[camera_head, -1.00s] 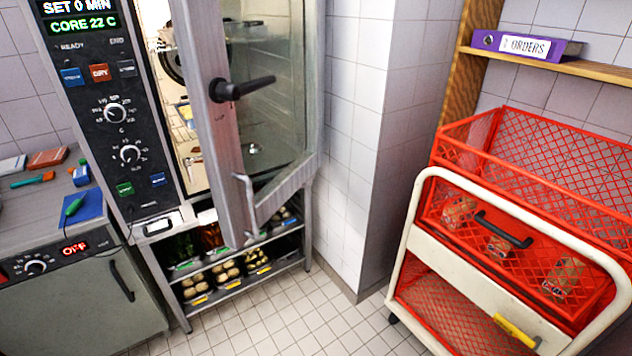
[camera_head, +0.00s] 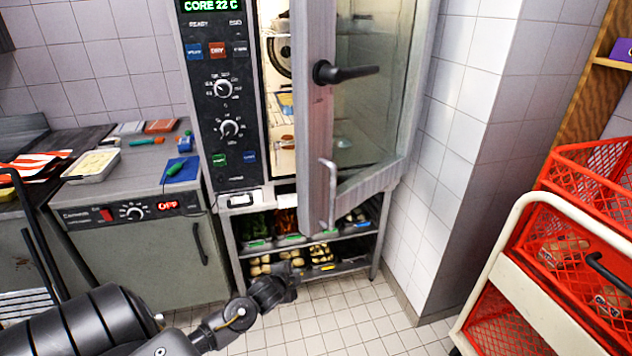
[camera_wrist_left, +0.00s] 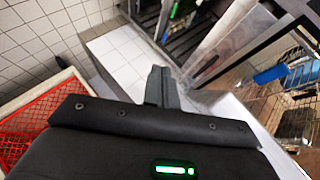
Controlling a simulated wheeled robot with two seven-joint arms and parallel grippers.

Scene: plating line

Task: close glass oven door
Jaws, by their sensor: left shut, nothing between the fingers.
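The glass oven door (camera_head: 375,110) stands partly open, with its grey frame edge swung out towards me and its hinge side at the right. A black lever handle (camera_head: 345,72) sticks out from the frame, and a pale bar (camera_head: 329,195) sits lower down. The lit oven cavity (camera_head: 279,110) shows between the control panel (camera_head: 220,100) and the door edge. My left gripper (camera_head: 289,278) is low in front of the rack under the oven, below the door and apart from its handle. Its shut, empty fingers (camera_wrist_left: 158,86) show in the left wrist view. My right gripper is out of view.
A rack (camera_head: 306,238) with food trays stands under the oven. A counter unit (camera_head: 140,262) with a blue board (camera_head: 181,170) is at the left. A white trolley (camera_head: 520,310) with red crates (camera_head: 585,225) is at the right. Tiled floor (camera_head: 390,325) between is clear.

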